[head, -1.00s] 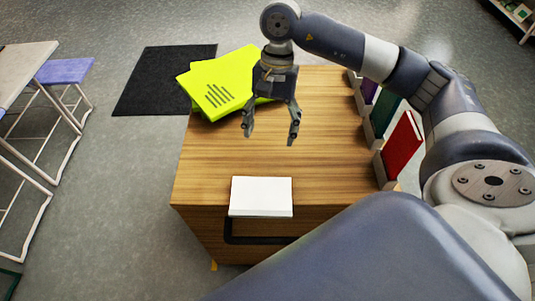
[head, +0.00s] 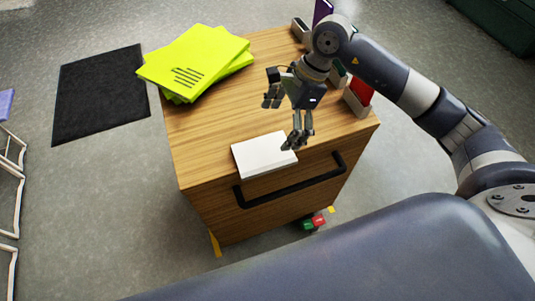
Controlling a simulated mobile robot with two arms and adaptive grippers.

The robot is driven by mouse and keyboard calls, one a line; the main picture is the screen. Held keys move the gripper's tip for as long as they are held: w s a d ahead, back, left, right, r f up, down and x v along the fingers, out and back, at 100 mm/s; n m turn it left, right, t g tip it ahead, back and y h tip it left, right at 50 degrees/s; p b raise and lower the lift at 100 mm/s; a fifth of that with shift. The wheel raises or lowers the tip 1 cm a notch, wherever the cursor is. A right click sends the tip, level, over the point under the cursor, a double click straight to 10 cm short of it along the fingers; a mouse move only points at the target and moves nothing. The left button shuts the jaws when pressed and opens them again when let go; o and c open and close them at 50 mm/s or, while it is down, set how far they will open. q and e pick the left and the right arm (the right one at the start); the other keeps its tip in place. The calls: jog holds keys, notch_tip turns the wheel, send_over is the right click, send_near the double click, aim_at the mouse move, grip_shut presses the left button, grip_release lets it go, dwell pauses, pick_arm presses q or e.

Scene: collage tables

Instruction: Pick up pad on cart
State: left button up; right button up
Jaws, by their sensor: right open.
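The pad is a white block (head: 262,156) lying flat at the front edge of the wooden cart (head: 195,135). The cart has a black handle (head: 290,186) on its front. My right gripper (head: 280,124) is open and empty. It hangs over the cart top with one finger close to the pad's right back corner. I cannot tell whether that finger touches the pad. My left gripper is not in the picture.
A stack of yellow-green booklets (head: 195,62) lies at the cart's back left. Books, including a red one (head: 361,91), stand in holders along the right edge. A black mat (head: 98,92) lies on the floor at left. Small coloured blocks (head: 313,221) lie below the cart's front.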

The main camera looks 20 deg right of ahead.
aim_at(264, 152)
jog(key=x, duration=0.2)
jog(key=shift+a+f, duration=0.15)
jog(key=shift+f, duration=0.05)
jog(key=shift+a+f, duration=0.15)
jog(key=shift+f, duration=0.1)
jog(key=p+x, duration=0.1)
jog(key=x, duration=0.1)
jog(key=p+x, duration=0.1)
jog(key=x, duration=0.1)
jog(key=shift+s+a+p, duration=0.15)
jog(key=shift+s+p, duration=0.15)
jog(key=shift+a+f, duration=0.2)
jog(key=shift+f, duration=0.35)
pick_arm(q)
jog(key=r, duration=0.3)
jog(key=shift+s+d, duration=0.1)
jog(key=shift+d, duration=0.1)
pick_arm(e)
jog(key=c, duration=1)
